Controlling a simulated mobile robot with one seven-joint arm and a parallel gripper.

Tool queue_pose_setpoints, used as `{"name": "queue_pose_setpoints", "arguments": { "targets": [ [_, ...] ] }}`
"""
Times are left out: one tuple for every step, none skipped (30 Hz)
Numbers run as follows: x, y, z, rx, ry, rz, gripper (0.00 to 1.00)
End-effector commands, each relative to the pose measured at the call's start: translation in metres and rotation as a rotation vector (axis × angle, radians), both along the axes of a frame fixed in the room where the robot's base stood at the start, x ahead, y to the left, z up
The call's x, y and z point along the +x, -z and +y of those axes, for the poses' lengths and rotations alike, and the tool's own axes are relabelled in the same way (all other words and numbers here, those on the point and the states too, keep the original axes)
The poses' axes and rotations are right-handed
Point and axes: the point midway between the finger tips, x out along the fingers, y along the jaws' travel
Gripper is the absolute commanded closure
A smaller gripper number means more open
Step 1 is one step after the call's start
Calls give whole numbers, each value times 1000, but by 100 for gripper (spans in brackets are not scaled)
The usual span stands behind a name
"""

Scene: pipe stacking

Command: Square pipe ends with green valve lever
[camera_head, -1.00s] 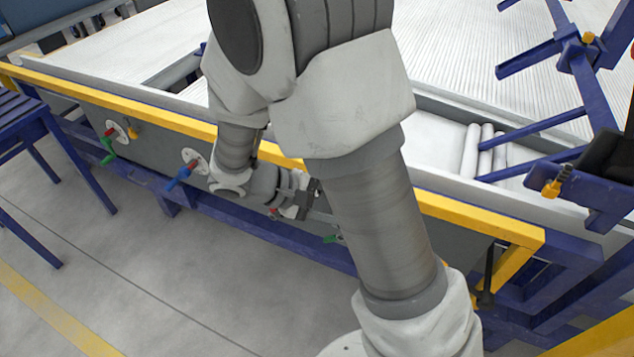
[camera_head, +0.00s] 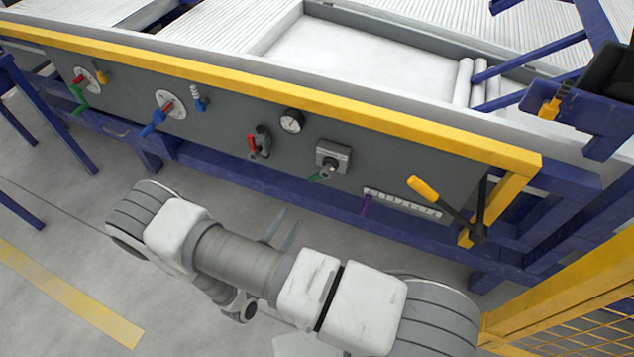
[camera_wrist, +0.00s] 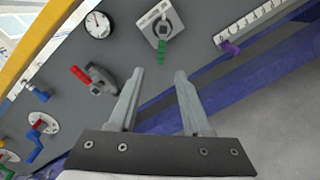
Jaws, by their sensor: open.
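On the grey panel, a square grey valve plate (camera_head: 333,157) carries a green lever (camera_head: 320,175) that points down and to the left. In the wrist view the green lever (camera_wrist: 161,52) hangs from the square plate (camera_wrist: 160,25), just beyond and between my fingertips. My gripper (camera_head: 291,217) is open and empty, with its two fingers pointing at the panel. It is apart from the lever, below and left of it in the head view. The wrist view also shows the open fingers (camera_wrist: 159,76). Another green handle (camera_head: 76,95) is at the far left by a round plate.
A red lever (camera_head: 251,144), a gauge (camera_head: 291,121), a blue handle (camera_head: 153,124), a purple lever (camera_head: 365,206) and a yellow-ended lever (camera_head: 424,189) also project from the panel. A yellow rail (camera_head: 250,90) runs above. Open floor lies in front.

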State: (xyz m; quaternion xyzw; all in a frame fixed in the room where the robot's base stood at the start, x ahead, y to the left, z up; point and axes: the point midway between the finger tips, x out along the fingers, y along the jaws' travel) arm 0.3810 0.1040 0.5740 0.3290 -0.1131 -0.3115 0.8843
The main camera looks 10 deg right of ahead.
Motion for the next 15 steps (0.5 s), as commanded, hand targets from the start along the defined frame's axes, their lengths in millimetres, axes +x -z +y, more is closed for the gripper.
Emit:
{"name": "queue_pose_setpoints", "arguments": {
  "targets": [
    [-2,9,2,-8,-24,1,51],
    [-2,11,2,-10,-33,2,51],
    [-3,14,3,-12,-42,2,51],
    [-3,15,3,-13,-47,2,51],
    [-2,16,2,-14,-50,2,51],
    [1,16,1,-13,-51,2,51],
    [3,16,-1,-14,-50,2,51],
    [5,16,-3,-14,-48,2,51],
    [10,16,-6,-14,-47,2,51],
    [13,16,-9,-13,-47,2,51],
    [17,16,-13,-13,-46,2,51],
    [24,16,-18,-13,-45,2,51],
    [29,16,-21,-13,-45,2,51],
    [34,16,-25,-13,-44,1,51],
    [42,16,-31,-13,-44,1,51]
  ]
}}
